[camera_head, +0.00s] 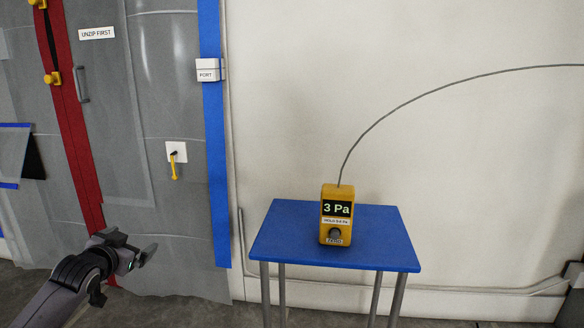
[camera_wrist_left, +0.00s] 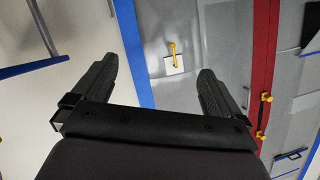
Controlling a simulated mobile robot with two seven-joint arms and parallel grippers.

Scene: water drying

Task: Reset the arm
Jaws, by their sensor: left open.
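My left gripper (camera_head: 139,255) is at the lower left of the head view, in front of the grey plastic sheet (camera_head: 150,215). It is open and empty. In the left wrist view its two fingers (camera_wrist_left: 158,92) stand wide apart with nothing between them. Beyond them the wrist view shows the sheet, a white plate with a yellow lever (camera_wrist_left: 173,50), and a blue strip. My right gripper is in neither view.
A blue table (camera_head: 375,235) at centre right carries a yellow gauge (camera_head: 337,213) reading 3 Pa, with a cable rising from it. The sheet has a red zipper strip (camera_head: 75,125), a yellow lever (camera_head: 175,165) and a white PORT box (camera_head: 207,70).

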